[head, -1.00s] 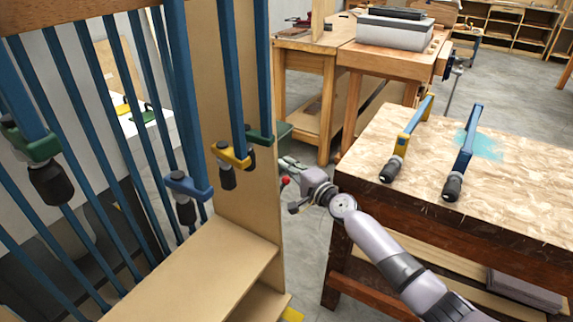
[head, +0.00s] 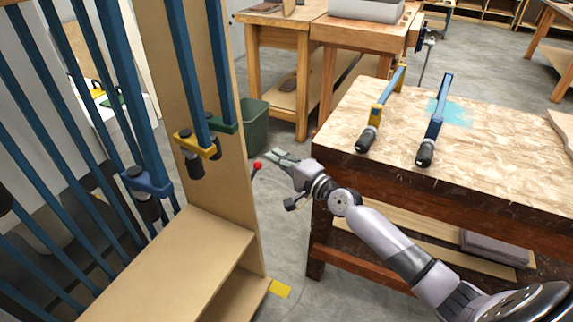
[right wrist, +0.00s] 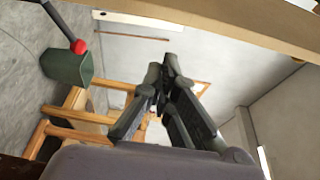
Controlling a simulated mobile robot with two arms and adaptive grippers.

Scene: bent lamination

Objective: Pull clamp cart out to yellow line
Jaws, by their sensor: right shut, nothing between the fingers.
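The clamp cart is a plywood rack (head: 185,255) at the left of the head view, hung with blue bar clamps (head: 140,95). A red knob (head: 257,166) on a thin dark stem stands at its right edge; it also shows in the right wrist view (right wrist: 79,46). A yellow floor mark (head: 280,289) lies by the cart's lower right corner, partly cut off by the cart. My right gripper (head: 279,157) is shut and empty, just right of the knob in the picture and apart from it. It also shows in the right wrist view (right wrist: 170,75). My left gripper is out of view.
A workbench (head: 480,140) with two bar clamps on top stands at the right, beside my right arm. A green bin (head: 256,130) stands behind the knob. Another wooden bench (head: 300,40) is at the back. Grey floor is open between cart and workbench.

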